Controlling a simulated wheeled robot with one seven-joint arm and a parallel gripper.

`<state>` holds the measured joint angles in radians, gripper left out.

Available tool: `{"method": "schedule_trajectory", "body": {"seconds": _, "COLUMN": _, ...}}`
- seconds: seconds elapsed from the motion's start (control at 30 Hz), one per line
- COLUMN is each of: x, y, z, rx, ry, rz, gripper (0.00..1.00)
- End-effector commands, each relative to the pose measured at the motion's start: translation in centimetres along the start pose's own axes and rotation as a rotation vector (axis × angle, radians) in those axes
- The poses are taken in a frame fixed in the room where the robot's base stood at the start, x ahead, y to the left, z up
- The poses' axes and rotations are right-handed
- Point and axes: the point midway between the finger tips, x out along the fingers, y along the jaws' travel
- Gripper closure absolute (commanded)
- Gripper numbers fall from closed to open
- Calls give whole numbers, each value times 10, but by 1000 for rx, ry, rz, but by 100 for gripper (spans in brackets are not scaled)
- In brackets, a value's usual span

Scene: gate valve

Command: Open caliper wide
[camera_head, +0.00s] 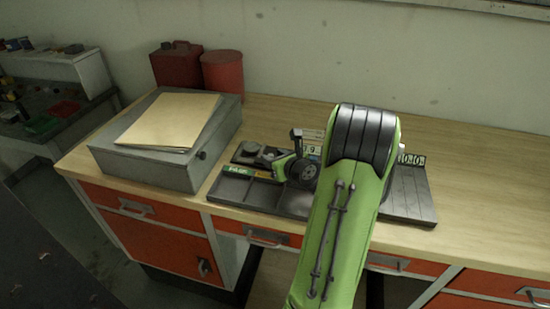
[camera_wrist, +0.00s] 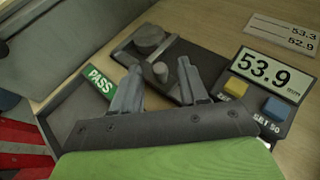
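My gripper (camera_wrist: 158,64) is open, its two grey fingers apart over the dark fixture. A small grey post (camera_wrist: 160,72) shows between the fingertips, and a wider round grey knob (camera_wrist: 150,38) stands behind it on a dark plate. I see no contact with the fingers. A readout (camera_wrist: 266,74) right of the fingers shows 53.9 mm, with a yellow button (camera_wrist: 236,87) and a blue button (camera_wrist: 274,107). I cannot clearly make out the caliper's jaws. In the head view my gripper is low over the fixture (camera_head: 231,189), and my green arm hides much of it.
A green PASS label (camera_wrist: 101,81) is left of the fingers. A card (camera_wrist: 283,33) reads 53.3 and 52.9. A grey box (camera_head: 165,172) bearing a folder (camera_head: 168,120) stands left, red cans (camera_head: 222,72) behind it. A grooved plate (camera_head: 412,200) lies right. The bench's right side is clear.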

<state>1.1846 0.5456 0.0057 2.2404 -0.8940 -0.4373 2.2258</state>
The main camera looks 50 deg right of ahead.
Motion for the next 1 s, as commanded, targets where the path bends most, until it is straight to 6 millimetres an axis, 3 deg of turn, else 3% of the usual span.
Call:
{"method": "schedule_trajectory", "body": {"seconds": 0.03, "x": 0, "y": 0, "z": 0, "rx": 0, "ry": 0, "rz": 0, "gripper": 63}}
{"method": "schedule_trajectory", "body": {"seconds": 0.3, "x": 0, "y": 0, "z": 0, "rx": 0, "ry": 0, "rz": 0, "gripper": 100}}
{"method": "schedule_trajectory", "body": {"seconds": 0.97, "x": -13, "y": -13, "z": -6, "rx": 0, "ry": 2, "rz": 1, "gripper": 100}}
{"method": "schedule_trajectory", "body": {"seconds": 1.0, "x": -12, "y": -13, "z": -6, "rx": 0, "ry": 1, "rz": 1, "gripper": 80}}
